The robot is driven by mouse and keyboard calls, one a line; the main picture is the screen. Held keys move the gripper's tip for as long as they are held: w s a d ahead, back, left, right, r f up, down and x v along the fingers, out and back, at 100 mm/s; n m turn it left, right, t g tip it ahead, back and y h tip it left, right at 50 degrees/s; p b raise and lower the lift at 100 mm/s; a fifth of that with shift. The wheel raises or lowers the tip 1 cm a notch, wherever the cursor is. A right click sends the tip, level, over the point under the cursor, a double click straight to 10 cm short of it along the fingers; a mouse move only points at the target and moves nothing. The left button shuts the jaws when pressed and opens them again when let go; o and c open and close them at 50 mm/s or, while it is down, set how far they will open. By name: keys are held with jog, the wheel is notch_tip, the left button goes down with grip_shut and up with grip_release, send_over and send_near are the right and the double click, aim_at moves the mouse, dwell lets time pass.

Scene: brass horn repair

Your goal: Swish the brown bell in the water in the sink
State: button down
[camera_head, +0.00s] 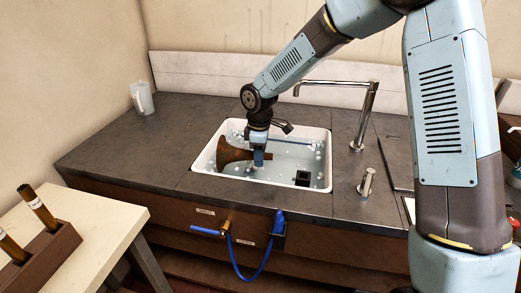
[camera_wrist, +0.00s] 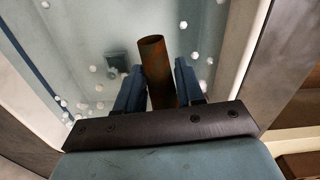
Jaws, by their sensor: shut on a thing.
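The brown bell (camera_head: 232,154) lies on its side at the left of the sink (camera_head: 208,166), its flared end to the left. It is low in the sink at the water (camera_head: 285,163); how deep it sits I cannot tell. My gripper (camera_head: 258,165) reaches down into the sink and is shut on the bell's narrow tube. In the wrist view, the rusty brown tube (camera_wrist: 156,65) stands between the two blue fingers of my gripper (camera_wrist: 160,85). The bell's flare is hidden there.
White bubbles float on the water. A small black block (camera_head: 303,178) is at the sink's front right. A chrome faucet (camera_head: 366,115) stands behind right, with a metal handle (camera_head: 366,183) in front. The dark counter (camera_head: 130,150) left of the sink is mostly clear, with a white cup (camera_head: 142,98) at the back.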

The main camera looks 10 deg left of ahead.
jog(key=shift+f, duration=4.7)
jog(key=shift+d, duration=0.2)
jog(key=shift+s+d, duration=0.15)
jog(key=shift+d, duration=1.2)
jog(key=shift+a, duration=0.15)
